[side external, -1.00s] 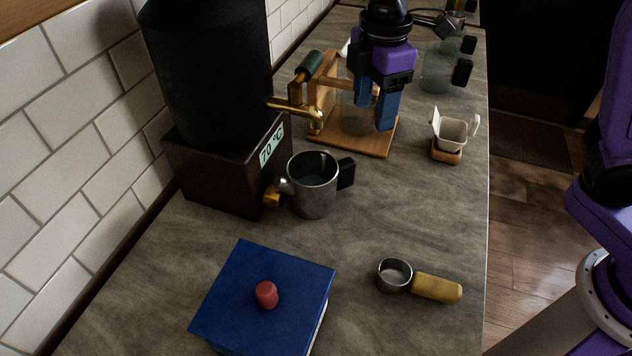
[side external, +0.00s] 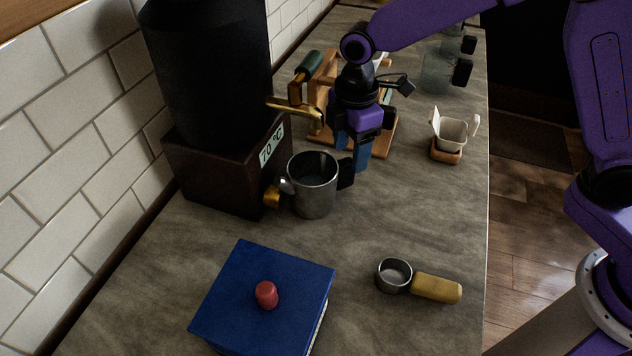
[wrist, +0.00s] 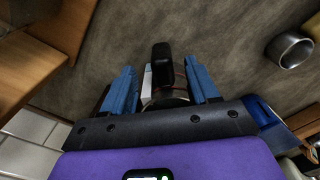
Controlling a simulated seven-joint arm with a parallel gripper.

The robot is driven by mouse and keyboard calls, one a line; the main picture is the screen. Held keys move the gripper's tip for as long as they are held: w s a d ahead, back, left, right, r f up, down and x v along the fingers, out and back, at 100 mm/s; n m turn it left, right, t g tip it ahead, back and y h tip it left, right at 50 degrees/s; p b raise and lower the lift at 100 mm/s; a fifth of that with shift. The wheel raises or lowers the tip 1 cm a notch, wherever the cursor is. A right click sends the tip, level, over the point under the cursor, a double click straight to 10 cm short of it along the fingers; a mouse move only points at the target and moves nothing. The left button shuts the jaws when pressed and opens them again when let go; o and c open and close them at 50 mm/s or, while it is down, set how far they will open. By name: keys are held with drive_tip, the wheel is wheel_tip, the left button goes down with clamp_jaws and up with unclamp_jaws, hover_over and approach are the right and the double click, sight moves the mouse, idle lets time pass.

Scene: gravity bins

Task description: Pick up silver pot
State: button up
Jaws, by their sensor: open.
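The silver pot (side external: 313,188) stands upright on the counter, right in front of the dark dispenser base, with its black handle (side external: 346,174) pointing right. My gripper (side external: 354,166) is open, with its blue fingers pointing down at the handle side of the pot. In the wrist view the black handle (wrist: 162,56) shows between and beyond the two open fingers (wrist: 163,84). Most of the pot's body is hidden there behind my gripper. I cannot tell whether a finger touches the handle.
The dispenser (side external: 222,173) with brass taps stands behind the pot. A wooden stand (side external: 378,140) is at the back, and a cream cup (side external: 452,132) sits to the right. A blue box (side external: 240,296) and a yellow-handled scoop (side external: 436,288) lie in front. Counter between them is clear.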

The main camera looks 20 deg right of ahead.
sight(348, 171)
drive_tip(key=shift+s+a+f, duration=0.1)
drive_tip(key=shift+f, duration=3)
clamp_jaws()
